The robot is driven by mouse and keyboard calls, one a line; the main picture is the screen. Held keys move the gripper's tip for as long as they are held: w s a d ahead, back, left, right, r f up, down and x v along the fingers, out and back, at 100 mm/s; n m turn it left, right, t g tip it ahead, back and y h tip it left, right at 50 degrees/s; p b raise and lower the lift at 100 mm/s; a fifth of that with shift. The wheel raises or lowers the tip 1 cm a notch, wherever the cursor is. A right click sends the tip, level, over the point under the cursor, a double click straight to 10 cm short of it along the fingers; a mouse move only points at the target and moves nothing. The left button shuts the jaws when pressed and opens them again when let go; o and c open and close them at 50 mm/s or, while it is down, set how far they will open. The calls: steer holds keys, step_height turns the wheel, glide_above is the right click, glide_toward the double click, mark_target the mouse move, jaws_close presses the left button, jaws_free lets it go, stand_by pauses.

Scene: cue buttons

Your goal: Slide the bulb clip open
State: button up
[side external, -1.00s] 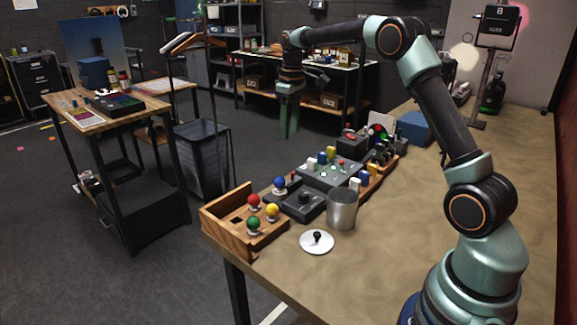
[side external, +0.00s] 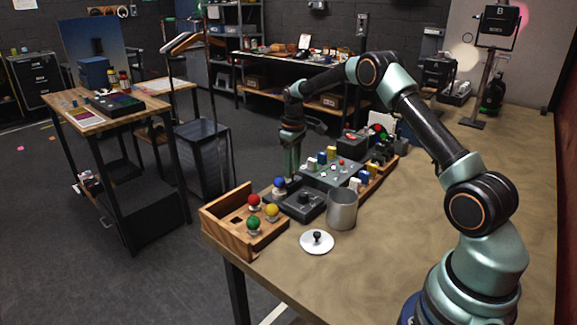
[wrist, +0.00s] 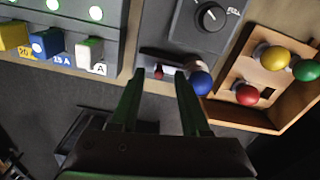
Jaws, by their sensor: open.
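The bulb clip (wrist: 175,58) is a small dark holder beside the grey knob box. It has a small red tab (wrist: 158,72) and a blue round bulb (wrist: 201,82) at its right. In the side view the blue bulb (side external: 280,183) also shows, but my gripper hides the red tab. My gripper (wrist: 159,76) is open, with its fingertips on either side of the red tab in the wrist view. Whether they touch it cannot be told. In the side view my gripper (side external: 291,174) points down just behind the blue bulb.
A grey knob box (side external: 304,205) stands next to the clip. A wooden tray (side external: 222,222) with red, green and yellow bulbs is in front. A metal cup (side external: 342,210) and a white disc (side external: 317,242) stand nearby. A switch panel (side external: 330,174) lies behind. The bench's right side is clear.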

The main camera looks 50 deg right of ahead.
steer(key=shift+f, duration=0.65)
jaws_close()
steer(key=shift+r, duration=0.1)
stand_by(0.9)
